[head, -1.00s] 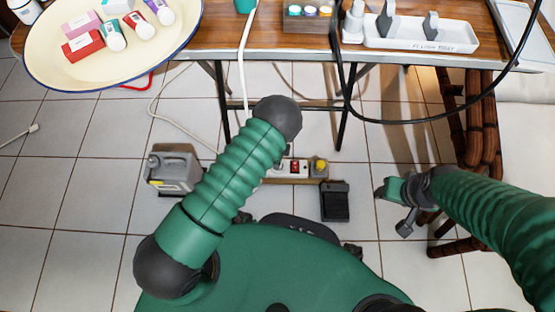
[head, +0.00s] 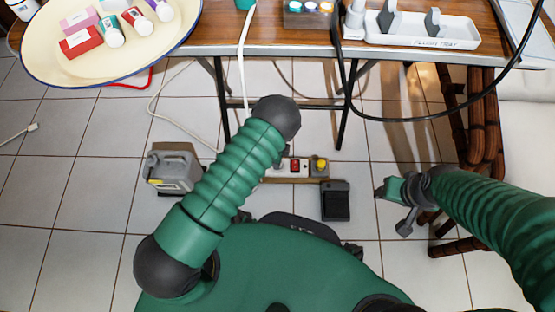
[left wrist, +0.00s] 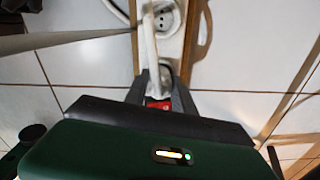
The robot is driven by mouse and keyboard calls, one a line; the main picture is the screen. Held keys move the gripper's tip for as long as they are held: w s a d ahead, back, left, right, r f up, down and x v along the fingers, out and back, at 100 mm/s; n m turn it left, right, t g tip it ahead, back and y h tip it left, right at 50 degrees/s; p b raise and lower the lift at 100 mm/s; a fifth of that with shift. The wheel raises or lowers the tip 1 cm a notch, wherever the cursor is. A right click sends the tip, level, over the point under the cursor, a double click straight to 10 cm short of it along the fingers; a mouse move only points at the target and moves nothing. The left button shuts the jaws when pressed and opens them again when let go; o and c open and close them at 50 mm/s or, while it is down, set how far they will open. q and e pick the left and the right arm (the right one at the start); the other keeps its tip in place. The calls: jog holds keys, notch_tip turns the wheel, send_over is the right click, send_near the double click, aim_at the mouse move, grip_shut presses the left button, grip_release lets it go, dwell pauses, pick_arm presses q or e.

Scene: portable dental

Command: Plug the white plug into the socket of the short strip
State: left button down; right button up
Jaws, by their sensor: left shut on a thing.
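The short white strip (head: 305,167), with a red switch and a yellow thing at its right end, lies on a wooden board on the floor in the head view, partly behind my left arm. In the left wrist view, a round socket (left wrist: 165,19) of the strip shows at the top and a red switch (left wrist: 158,104) between the fingers. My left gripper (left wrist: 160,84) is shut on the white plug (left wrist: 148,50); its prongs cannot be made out. Whether it touches the strip cannot be told. My right gripper (head: 388,190) hangs at the right, its jaw state unclear.
Another white cord end (head: 33,127) lies far left. The table (head: 300,48) holds a basin (head: 90,75) and white tray (head: 420,40). A black cable hangs right.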

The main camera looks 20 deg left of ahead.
pick_arm(q)
jog(key=shift+f, duration=0.35)
jog(key=c, duration=1)
grip_release()
jog(key=shift+o, duration=0.2)
